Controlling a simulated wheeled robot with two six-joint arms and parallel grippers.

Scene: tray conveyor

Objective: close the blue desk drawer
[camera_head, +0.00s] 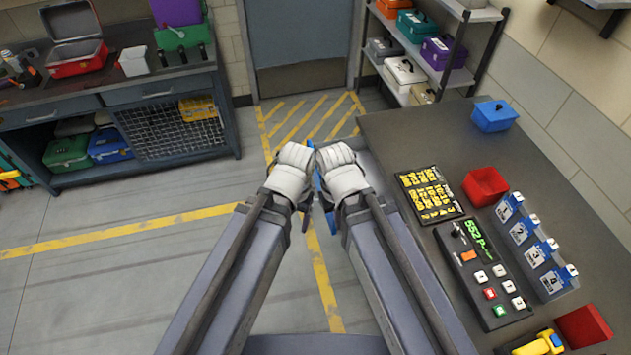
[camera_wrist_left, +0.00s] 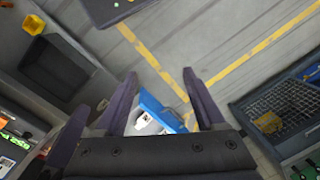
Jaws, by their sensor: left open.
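The blue drawer is mostly hidden in the head view. A narrow blue piece (camera_head: 319,186) shows beside my right gripper (camera_head: 340,172), apparently part of its front. In the left wrist view a blue panel with a white patch (camera_wrist_left: 155,110) shows beyond and between the fingers of my left gripper (camera_wrist_left: 163,82), which are spread apart with nothing between them. In the head view my left gripper (camera_head: 292,172) is close beside the right one, left of the desk (camera_head: 455,130). Contact with the drawer cannot be told. The right fingers are hidden.
A workbench (camera_head: 105,100) stands at the far left. Open floor (camera_head: 130,270) lies to the left of my arms.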

